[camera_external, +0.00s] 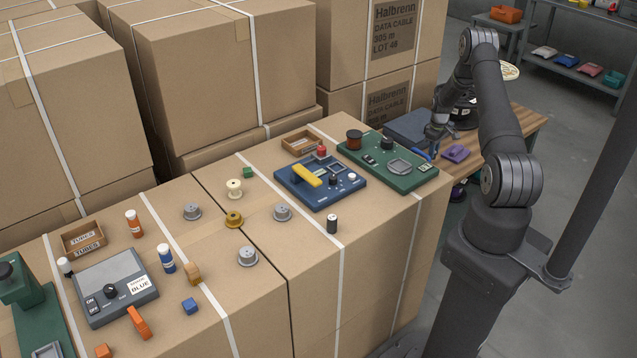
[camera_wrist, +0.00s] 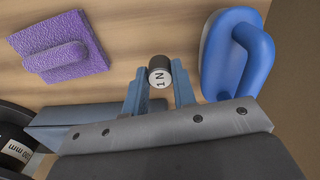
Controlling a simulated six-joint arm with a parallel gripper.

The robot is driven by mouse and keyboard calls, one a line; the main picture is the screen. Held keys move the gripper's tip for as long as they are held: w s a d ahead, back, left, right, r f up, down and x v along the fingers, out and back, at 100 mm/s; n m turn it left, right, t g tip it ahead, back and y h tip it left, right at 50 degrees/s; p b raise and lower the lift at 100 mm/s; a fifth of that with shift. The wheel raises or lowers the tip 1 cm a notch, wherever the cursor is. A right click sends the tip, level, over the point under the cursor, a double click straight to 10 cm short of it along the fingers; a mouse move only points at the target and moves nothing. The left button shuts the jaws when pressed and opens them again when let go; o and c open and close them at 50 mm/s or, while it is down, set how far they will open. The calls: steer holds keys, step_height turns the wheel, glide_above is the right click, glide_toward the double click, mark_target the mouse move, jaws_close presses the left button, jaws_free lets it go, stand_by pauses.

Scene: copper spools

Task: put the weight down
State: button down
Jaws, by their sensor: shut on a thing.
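The weight (camera_wrist: 159,77) is a small dark cylinder with a pale end marked "1 N", seen in the wrist view. My gripper (camera_wrist: 159,85) is shut on it, with one blue-grey finger on each side. In the external view my gripper (camera_external: 432,150) is at the wooden bench beyond the cartons, beside the green board; the weight cannot be made out there. Wood shows behind the weight in the wrist view. I cannot tell whether the weight touches the bench.
A purple block with a handle (camera_wrist: 65,55) lies left of the weight; a blue handled thing (camera_wrist: 235,55) is close on its right. A dark spool (camera_wrist: 15,145) is at lower left. The green board (camera_external: 400,170) and blue board (camera_external: 318,190) sit on the cartons. Bare wood (camera_wrist: 130,25) shows above the weight.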

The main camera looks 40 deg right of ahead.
steer(key=shift+f, duration=1.5)
steer(key=shift+f, duration=0.2)
steer(key=c, duration=1.2)
jaws_free()
steer(key=shift+r, duration=0.1)
step_height(320, 180, up, 12)
steer(key=shift+r, duration=0.1)
